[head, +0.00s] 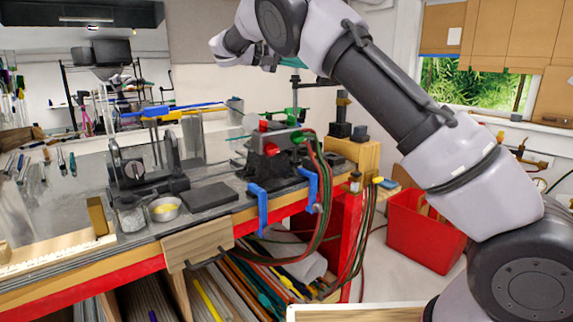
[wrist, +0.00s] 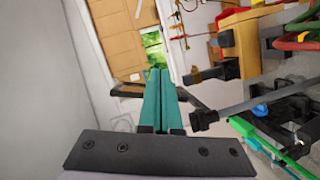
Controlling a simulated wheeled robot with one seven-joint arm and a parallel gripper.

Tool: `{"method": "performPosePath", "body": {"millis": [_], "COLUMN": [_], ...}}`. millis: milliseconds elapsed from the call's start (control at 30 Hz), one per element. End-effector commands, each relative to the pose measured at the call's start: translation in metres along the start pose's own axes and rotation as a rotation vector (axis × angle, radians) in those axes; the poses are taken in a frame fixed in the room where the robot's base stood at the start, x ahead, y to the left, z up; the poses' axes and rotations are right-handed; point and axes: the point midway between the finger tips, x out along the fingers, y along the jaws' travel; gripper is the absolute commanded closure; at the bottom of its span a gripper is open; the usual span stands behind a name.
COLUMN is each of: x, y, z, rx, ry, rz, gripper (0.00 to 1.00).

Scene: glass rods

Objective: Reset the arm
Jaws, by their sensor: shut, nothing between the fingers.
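My gripper's teal fingers (wrist: 158,98) run side by side in the wrist view and are shut with nothing between them. In the head view my gripper (head: 293,63) is partly hidden behind my own arm, which is raised and bent above the workbench. The gripper is near the height of the top of a thin upright post, above the torch; I cannot tell whether they are apart in depth. The bench torch (head: 272,150) has red and green knobs and hoses hanging off the front edge.
The workbench (head: 215,223) holds a black stand (head: 140,170), a dark block (head: 209,196), a glass jar (head: 130,218) and a small tin (head: 164,209). Blue clamps (head: 258,205) grip its front edge. A red bin (head: 424,235) stands on the floor at right. Glass rods fill the shelf below.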

Motion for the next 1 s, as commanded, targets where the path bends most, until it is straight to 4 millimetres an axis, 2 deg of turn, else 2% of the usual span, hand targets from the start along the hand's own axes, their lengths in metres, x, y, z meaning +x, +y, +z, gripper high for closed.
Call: {"method": "performPosePath", "body": {"millis": [267, 467, 600, 700, 833, 1000], "x": [0.048, 0.096, 0.134, 0.151, 0.164, 0.165], "y": [0.014, 0.026, 0.038, 0.046, 0.055, 0.068], "z": [0.019, 0.049, 0.087, 0.118, 0.158, 0.211], "rx": [-0.02, -0.031, -0.02, 0.0, 0.045, 0.127], "ry": [-0.077, -0.156, -0.224, -0.261, -0.293, -0.312], "rz": [-0.118, -0.271, -0.439, -0.566, -0.725, -0.914], "gripper": [1.0, 1.0, 1.0, 1.0, 1.0, 1.0]}}
